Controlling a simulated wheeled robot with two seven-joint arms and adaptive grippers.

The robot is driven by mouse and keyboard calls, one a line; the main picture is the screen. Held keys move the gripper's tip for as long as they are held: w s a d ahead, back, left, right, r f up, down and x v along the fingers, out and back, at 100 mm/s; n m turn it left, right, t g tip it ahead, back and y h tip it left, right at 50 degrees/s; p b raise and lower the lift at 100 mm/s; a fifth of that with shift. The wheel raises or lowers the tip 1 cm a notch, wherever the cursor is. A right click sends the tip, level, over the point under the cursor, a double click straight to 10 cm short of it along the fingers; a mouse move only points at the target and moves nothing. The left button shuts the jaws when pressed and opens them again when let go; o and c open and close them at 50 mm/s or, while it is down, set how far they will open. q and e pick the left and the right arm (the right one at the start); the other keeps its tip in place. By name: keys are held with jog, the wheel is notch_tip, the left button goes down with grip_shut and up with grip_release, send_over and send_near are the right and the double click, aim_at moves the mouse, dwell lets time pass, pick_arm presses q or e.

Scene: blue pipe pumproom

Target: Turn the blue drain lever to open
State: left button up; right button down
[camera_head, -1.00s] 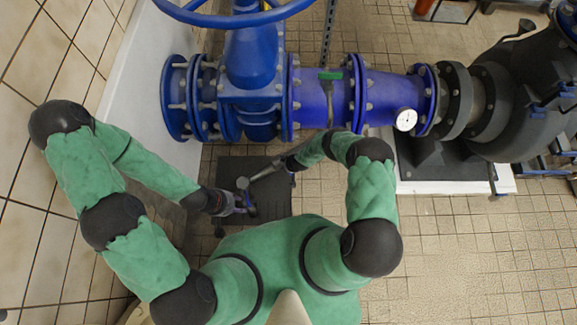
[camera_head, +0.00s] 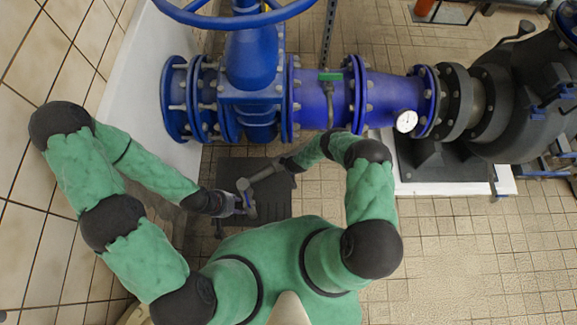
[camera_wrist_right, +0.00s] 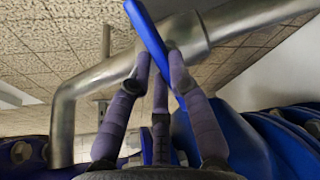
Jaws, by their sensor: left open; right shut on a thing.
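The blue drain lever (camera_wrist_right: 148,38) is a flat blue bar on a silver drain pipe (camera_wrist_right: 105,72) in the right wrist view. The pipe has a bent end hanging down at the left. My right gripper (camera_wrist_right: 158,72) is shut on the lever, its purple fingers close around it.
The blue flanged pipe (camera_head: 322,97) with its blue handwheel (camera_head: 235,16) runs across the back. A dark floor plate (camera_head: 228,170) lies below the drain pipe. A dark pump (camera_head: 520,95) stands at the right. The tiled floor at lower right is clear.

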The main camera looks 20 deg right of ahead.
jog(key=n, duration=0.1)
jog(key=n+h, duration=0.1)
jog(key=n, duration=0.1)
jog(key=shift+s+a+n+t, duration=0.15)
jog(key=shift+a+n+t, duration=0.15)
jog(key=shift+t, duration=0.1)
jog(key=shift+s+a+f+n+t+h, duration=0.15)
jog(key=shift+n+t+h, duration=0.4)
jog(key=shift+n, duration=1.4)
jog(key=shift+s+a+f+n+t+h, duration=0.15)
jog(key=shift+n+t, duration=0.75)
jog(key=shift+n, duration=1)
jog(key=shift+s+f+n+t+h, duration=0.25)
jog(key=shift+n+t, duration=0.5)
jog(key=shift+n, duration=1.2)
jog(key=shift+w+r, duration=0.1)
jog(key=shift+r, duration=0.1)
jog(key=c, duration=1.1)
grip_release()
jog(key=shift+c, duration=0.2)
jog(key=shift+r, duration=0.15)
